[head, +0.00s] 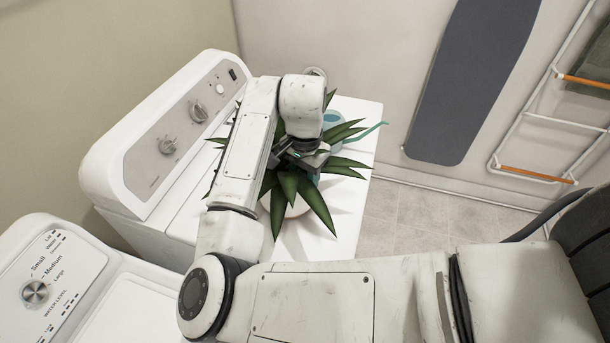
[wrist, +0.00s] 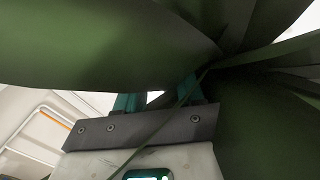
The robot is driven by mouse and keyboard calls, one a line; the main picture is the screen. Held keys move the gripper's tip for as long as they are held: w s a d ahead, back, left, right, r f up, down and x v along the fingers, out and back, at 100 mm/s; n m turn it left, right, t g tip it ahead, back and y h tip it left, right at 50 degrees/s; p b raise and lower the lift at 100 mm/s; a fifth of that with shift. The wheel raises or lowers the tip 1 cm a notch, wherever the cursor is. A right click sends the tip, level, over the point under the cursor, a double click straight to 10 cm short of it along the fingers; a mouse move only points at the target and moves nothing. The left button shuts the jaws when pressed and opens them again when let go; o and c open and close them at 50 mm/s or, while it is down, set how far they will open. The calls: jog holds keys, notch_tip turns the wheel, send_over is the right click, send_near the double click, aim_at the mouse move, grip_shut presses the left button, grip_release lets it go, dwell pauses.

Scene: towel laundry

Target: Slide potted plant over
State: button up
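My gripper (head: 308,160) is in among the leaves, above the pot. In the wrist view the leaves (wrist: 100,45) fill most of the picture, close to the camera. The teal fingers of my gripper (wrist: 160,101) show there in part, apart at their bases. Leaves cover the fingertips, so I cannot see whether they touch or hold anything.
A light-blue watering can (head: 335,120) stands behind the plant. A washer (head: 100,290) is at lower left. An ironing board (head: 470,80) and a rack (head: 540,120) are by the wall.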

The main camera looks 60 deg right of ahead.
notch_tip(320, 180, up, 11)
jog(key=b, duration=0.1)
dwell(0.5)
jog(key=shift+f, duration=0.15)
dwell(0.3)
